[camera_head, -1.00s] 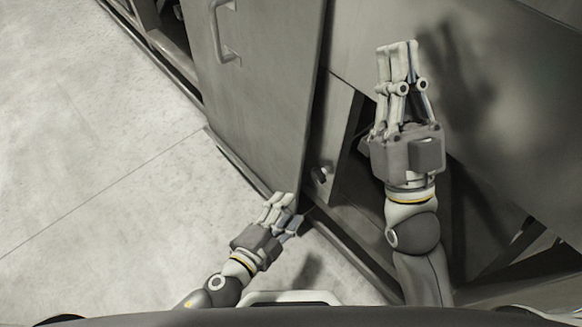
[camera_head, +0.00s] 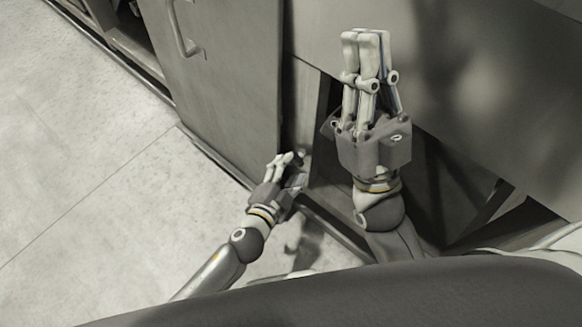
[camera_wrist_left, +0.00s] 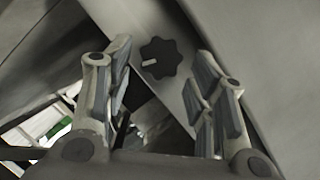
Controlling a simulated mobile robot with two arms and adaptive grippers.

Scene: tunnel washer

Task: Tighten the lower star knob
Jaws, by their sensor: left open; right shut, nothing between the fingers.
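A dark star knob (camera_wrist_left: 160,59) with a pale bar mark on its face sits on a slanted metal strip, ahead of and between my left fingers in the left wrist view. In the head view it is mostly hidden by the left fingertips. My left gripper (camera_head: 291,167) is open, its fingers pointing toward the knob with a gap to either side of it; I see no contact. My right gripper (camera_head: 368,38) is shut and empty, raised in front of the large metal panel. Only one star knob shows, so I cannot compare heights.
A grey door (camera_head: 215,90) with a bar handle (camera_head: 184,30) stands left of the knob. A large smooth panel (camera_head: 470,90) rises at the right. Dark openings with slanted struts lie below it. The pale floor (camera_head: 90,170) at left is clear.

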